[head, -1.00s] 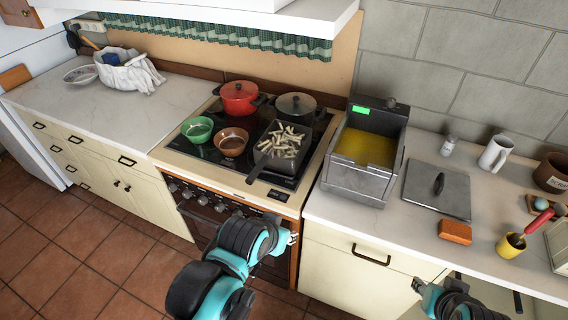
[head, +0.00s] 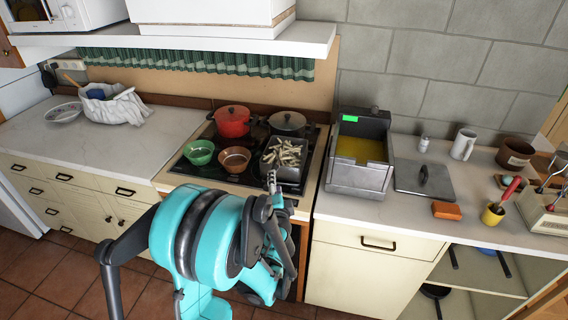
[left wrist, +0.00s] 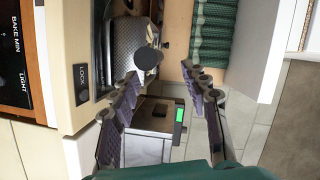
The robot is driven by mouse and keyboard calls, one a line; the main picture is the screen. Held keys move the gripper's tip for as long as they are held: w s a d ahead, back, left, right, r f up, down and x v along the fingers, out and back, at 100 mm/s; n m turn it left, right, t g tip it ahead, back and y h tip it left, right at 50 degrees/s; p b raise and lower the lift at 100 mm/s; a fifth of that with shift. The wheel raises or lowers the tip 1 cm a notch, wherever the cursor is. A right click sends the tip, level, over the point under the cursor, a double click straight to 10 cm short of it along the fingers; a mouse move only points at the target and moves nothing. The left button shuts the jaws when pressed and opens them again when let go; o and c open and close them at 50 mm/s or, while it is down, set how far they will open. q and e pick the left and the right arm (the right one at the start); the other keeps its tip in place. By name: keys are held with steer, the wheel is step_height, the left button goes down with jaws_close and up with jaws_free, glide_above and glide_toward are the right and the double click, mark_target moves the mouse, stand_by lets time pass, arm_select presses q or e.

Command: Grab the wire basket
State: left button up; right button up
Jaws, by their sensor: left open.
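The wire basket (head: 291,171) is a dark, square basket of pale fries on the right front of the stove. In the left wrist view its grey mesh side (left wrist: 125,38) shows, with the dark round end of its handle (left wrist: 147,60) pointing at the camera. My left gripper (head: 272,184) is open and in front of the basket, partly covering its near side and handle in the head view. In the left wrist view the handle end is just beyond and between the open fingertips (left wrist: 162,74), with nothing held. My right gripper is out of view.
The left counter front (head: 100,150) is clear.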

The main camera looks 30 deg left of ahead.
arm_select(q)
steer(key=shift+m+t, duration=0.4)
steer(key=shift+m, duration=0.2)
steer(key=x, duration=0.3)
steer(key=b+x, duration=0.1)
steer(key=x, duration=0.1)
steer(key=f+x, duration=0.1)
steer(key=x, duration=0.2)
steer(key=shift+w+a+f, duration=0.1)
steer(key=shift+w+a, duration=0.05)
steer(key=shift+a, duration=0.1)
jaws_close()
